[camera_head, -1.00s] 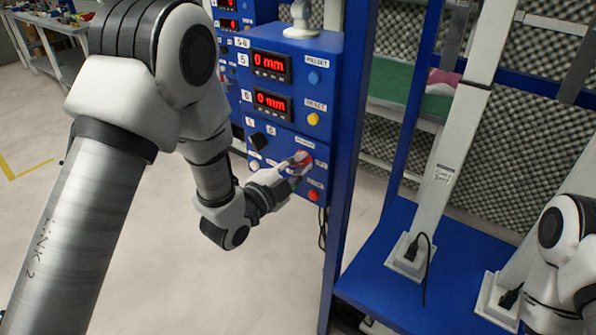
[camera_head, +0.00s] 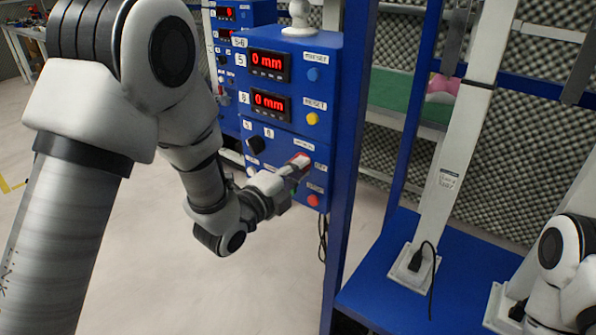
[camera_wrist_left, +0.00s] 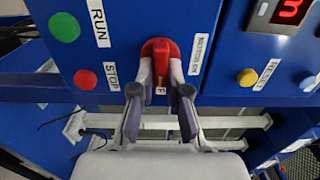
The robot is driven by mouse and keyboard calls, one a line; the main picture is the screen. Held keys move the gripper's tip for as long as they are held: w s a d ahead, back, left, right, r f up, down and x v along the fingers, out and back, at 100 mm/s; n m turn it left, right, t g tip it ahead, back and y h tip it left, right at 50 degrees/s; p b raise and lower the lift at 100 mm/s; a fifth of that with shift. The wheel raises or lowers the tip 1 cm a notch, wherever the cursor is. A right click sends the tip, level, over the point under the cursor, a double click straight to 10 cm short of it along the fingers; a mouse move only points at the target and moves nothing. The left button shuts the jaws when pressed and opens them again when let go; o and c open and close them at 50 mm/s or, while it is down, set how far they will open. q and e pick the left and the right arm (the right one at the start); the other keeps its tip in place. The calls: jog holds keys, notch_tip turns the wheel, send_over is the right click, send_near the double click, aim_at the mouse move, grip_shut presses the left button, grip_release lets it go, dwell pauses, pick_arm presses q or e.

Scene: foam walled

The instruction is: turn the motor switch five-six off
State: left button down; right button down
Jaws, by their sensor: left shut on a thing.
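The blue control box (camera_head: 270,185), labelled 5-6, stands in the middle of the head view. Its red motor switch (camera_head: 301,159) is on the lower right of the front face. My left gripper (camera_head: 290,169) reaches it from the lower left and partly hides it. In the left wrist view the red switch (camera_wrist_left: 161,47) has its handle between the two fingers of my left gripper (camera_wrist_left: 161,77), which is shut on it. A label there is partly covered, with an F showing. My right gripper is outside the views.
A red button (camera_head: 313,200) sits below the switch, and a black knob (camera_head: 256,144) is to its left. The wrist view shows a green RUN button (camera_wrist_left: 64,27) and a red STOP button (camera_wrist_left: 85,79) beside the switch. A blue post (camera_head: 348,170) stands close to the right.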

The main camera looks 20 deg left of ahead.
pick_arm(q)
jog(key=shift+f, duration=0.15)
jog(key=c, duration=1.2)
grip_release()
jog(key=shift+o, duration=0.2)
jog(key=shift+s, duration=0.1)
jog(key=v, duration=0.7)
jog(key=shift+s, duration=0.2)
